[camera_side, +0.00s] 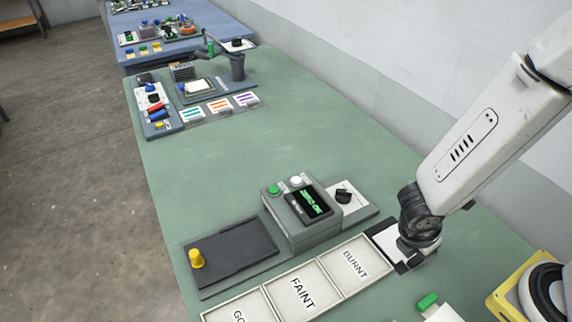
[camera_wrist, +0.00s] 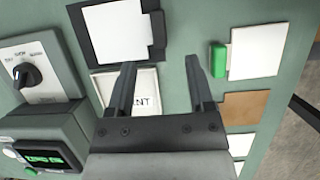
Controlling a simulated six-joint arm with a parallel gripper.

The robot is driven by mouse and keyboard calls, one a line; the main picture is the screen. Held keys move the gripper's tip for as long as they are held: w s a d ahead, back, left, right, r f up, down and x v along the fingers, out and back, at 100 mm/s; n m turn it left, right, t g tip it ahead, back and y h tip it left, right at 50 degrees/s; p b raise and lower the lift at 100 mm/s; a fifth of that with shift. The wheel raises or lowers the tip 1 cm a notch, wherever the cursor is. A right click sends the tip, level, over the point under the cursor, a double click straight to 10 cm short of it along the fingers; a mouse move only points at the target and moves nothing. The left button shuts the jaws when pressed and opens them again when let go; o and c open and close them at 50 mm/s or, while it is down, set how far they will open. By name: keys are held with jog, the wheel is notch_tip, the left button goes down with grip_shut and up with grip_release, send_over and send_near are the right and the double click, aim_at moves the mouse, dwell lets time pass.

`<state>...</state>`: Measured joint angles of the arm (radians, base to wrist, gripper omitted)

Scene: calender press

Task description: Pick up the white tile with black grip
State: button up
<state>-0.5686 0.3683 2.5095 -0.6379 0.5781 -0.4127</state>
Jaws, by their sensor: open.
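The white tile with black grip (camera_wrist: 113,34) lies on a dark backing at the top of the wrist view. Its black grip (camera_wrist: 157,28) stands along its right side. In the side view the white tile (camera_side: 391,240) is partly hidden by my gripper. My gripper (camera_wrist: 160,62) is open and empty, with its fingertips below the black grip in the wrist view, apart from it. In the side view my gripper (camera_side: 418,247) is over the right part of the tile; its fingers are not clear there.
A white tile with a green grip (camera_wrist: 258,50) lies to the right, with a brown card (camera_wrist: 246,107) below it. The BURNT tray (camera_side: 355,263) lies beside the dark backing. A grey device with a screen (camera_side: 300,222) and a dial panel (camera_side: 344,198) stand nearby.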

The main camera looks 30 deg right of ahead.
aim_at(418, 258)
jog(key=shift+x, duration=1.05)
jog(key=shift+d+f, duration=0.1)
jog(key=shift+x, duration=2.4)
grip_shut()
